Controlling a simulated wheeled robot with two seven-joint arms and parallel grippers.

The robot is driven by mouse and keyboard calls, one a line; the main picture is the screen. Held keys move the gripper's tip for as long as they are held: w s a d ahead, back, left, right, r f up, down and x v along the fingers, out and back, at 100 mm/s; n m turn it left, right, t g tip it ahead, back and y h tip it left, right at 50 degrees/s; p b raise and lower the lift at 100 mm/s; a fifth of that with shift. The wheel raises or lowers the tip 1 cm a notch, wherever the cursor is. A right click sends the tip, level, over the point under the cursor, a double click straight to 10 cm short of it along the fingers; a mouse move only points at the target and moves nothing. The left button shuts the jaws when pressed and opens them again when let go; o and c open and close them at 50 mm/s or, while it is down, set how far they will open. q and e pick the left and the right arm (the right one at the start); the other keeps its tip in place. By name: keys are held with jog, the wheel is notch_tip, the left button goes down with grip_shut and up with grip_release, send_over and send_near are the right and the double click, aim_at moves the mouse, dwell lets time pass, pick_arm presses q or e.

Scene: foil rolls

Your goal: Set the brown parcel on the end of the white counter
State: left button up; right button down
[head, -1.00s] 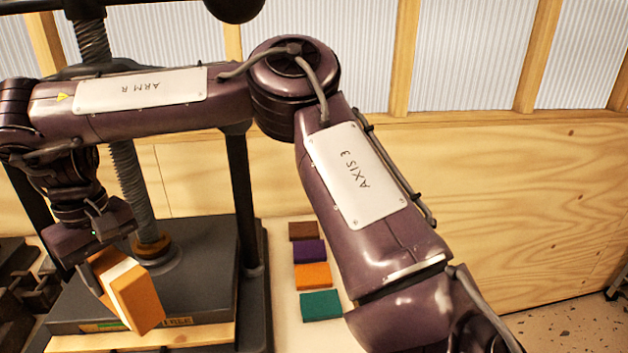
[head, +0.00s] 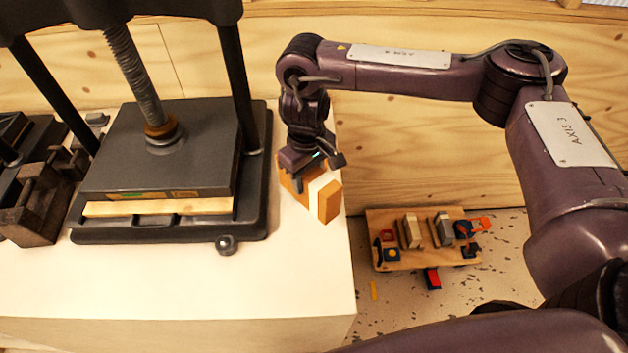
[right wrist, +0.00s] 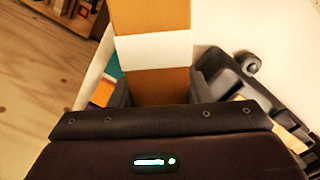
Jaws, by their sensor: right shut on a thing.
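The brown parcel (head: 329,202), an orange-brown block with a white band, is in my right gripper (head: 298,180). It hangs slightly tilted at the right end of the white counter (head: 290,285), to the right of the press. I cannot tell whether its underside touches the counter. In the right wrist view the parcel (right wrist: 152,18) sticks out from between the two fingers of my right gripper (right wrist: 158,90), which are shut on its sides. The counter (right wrist: 215,25) shows behind it there. My left gripper is not in view.
A dark screw press (head: 195,150) stands on the counter to the left, with a small round knob (head: 226,244) before it. Green (right wrist: 112,65) and orange (right wrist: 102,93) blocks lie near the parcel in the right wrist view. A wooden board with toys (head: 385,218) is beyond the counter's right edge.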

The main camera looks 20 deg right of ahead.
aim_at(310, 201)
jog(key=s+f+p, duration=0.1)
jog(key=s+a+f+p, duration=0.1)
jog(key=s, duration=0.1)
jog(key=shift+f+n+p, duration=0.15)
jog(key=shift+n+p, duration=0.2)
jog(key=shift+n, duration=0.05)
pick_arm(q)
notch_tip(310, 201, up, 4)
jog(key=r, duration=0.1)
pick_arm(e)
jog(key=shift+s+d+f, duration=0.15)
jog(key=shift+s+f, duration=0.2)
jog(key=shift+f, duration=0.1)
pick_arm(q)
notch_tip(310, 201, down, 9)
jog(key=b, duration=0.7)
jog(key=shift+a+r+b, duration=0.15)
jog(key=shift+b, duration=0.25)
pick_arm(e)
notch_tip(310, 201, down, 7)
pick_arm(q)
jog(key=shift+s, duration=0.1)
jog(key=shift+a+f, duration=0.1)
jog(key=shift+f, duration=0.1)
pick_arm(e)
jog(key=shift+f, duration=0.5)
jog(key=c, duration=0.7)
grip_release()
jog(key=shift+f, duration=0.1)
